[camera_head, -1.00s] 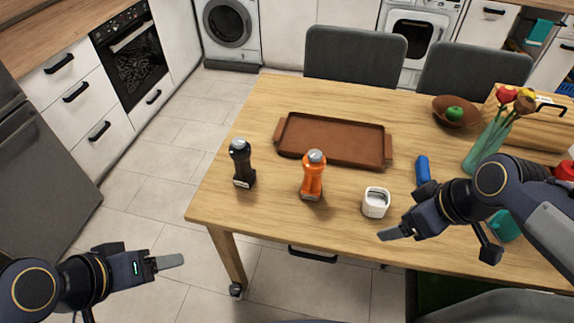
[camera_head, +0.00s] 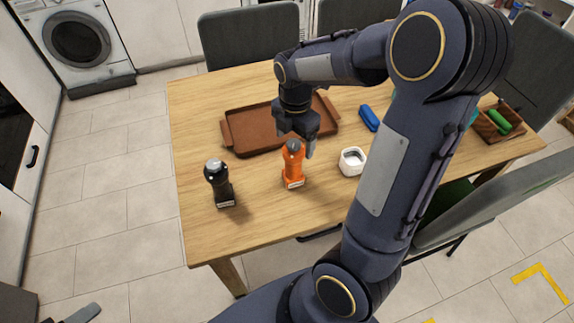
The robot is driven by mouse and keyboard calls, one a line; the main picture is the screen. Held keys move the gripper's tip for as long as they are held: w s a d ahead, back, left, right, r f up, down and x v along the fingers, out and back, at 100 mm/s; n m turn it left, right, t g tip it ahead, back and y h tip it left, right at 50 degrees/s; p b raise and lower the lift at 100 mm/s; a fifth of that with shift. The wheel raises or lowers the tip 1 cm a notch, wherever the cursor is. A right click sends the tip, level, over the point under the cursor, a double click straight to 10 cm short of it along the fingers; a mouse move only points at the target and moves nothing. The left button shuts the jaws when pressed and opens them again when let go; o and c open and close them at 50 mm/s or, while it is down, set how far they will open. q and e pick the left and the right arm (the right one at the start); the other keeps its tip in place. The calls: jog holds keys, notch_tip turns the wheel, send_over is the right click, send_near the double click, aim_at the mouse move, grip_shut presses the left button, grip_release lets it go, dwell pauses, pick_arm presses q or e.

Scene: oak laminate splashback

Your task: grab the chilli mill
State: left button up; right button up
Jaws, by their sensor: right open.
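An orange mill (camera_head: 293,168) with a grey top stands upright near the table's front edge. A black mill (camera_head: 219,184) with a grey top stands upright to its left. Both have small labels too small to read, so I cannot tell by text which is the chilli mill. My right gripper (camera_head: 299,150) is open and points down at the orange mill's top, with its fingers close around or just behind the top; contact is unclear. My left gripper (camera_head: 82,313) shows only as a fingertip at the bottom left.
A brown tray (camera_head: 245,130) lies behind the mills. A white cup-like item (camera_head: 352,161) stands right of the orange mill, and a blue object (camera_head: 369,118) lies farther back. My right arm hides much of the table's right side. Bare tabletop (camera_head: 255,215) lies in front.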

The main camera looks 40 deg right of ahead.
aim_at(293, 143)
jog(key=f, duration=0.5)
jog(key=shift+w+d+f, duration=0.1)
jog(key=shift+w+f, duration=0.25)
jog(key=shift+w, duration=0.05)
jog(key=c, duration=1.5)
